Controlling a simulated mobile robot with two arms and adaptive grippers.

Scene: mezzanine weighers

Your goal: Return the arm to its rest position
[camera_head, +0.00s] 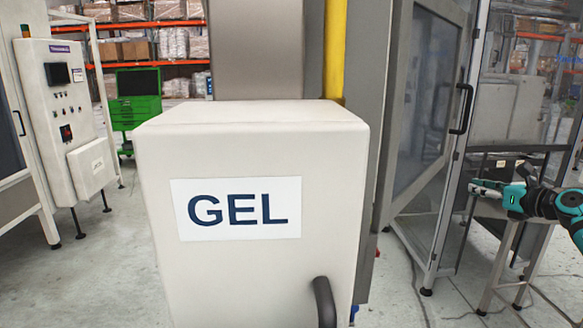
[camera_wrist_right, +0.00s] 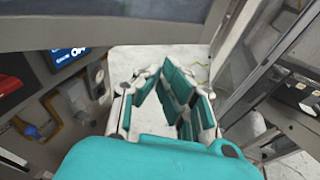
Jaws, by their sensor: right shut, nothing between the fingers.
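My right arm comes in from the right edge of the head view. Its gripper (camera_head: 484,188) points left, shut and empty, in front of the glazed machine enclosure. In the right wrist view the teal and grey fingers (camera_wrist_right: 172,78) show over a pale floor, with nothing between them. My left gripper is in neither view.
A large white box (camera_head: 335,200) labelled GEL stands close in front. A framed glass door (camera_head: 425,95) with a black handle is behind my right gripper. A control cabinet (camera_head: 62,140) and a green cart (camera_head: 138,100) stand at the left. Grey floor lies between them.

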